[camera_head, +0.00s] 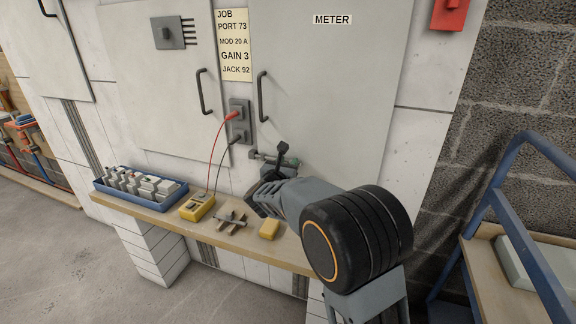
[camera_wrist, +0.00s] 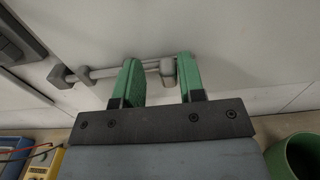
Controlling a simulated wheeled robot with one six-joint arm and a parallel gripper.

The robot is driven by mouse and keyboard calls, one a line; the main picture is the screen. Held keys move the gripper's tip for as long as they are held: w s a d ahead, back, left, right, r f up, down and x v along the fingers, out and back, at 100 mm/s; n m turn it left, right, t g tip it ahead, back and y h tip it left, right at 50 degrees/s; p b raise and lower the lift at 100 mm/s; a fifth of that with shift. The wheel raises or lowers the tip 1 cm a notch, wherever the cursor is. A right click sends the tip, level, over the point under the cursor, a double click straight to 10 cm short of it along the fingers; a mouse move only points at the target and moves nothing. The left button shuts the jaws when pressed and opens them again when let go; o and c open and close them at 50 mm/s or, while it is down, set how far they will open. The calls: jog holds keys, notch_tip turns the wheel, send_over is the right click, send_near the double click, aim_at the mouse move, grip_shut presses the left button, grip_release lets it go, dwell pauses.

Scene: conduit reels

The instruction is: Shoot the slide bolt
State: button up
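The slide bolt (camera_wrist: 103,72) is a grey metal rod in brackets, lying across the pale cabinet front in the wrist view. My gripper (camera_wrist: 158,80) has green fingers, spread apart, one on each side of the knob. A gap shows between the left finger and the knob; the right finger is very close, and contact cannot be told. The left finger hides part of the rod.
A green cup (camera_wrist: 297,156) stands lower right in the wrist view.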

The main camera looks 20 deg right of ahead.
jog(key=shift+o, duration=0.6)
jog(key=shift+d, duration=0.1)
jog(key=p+v, duration=0.1)
jog(key=v, duration=1.2)
jog(key=shift+s+a, duration=0.3)
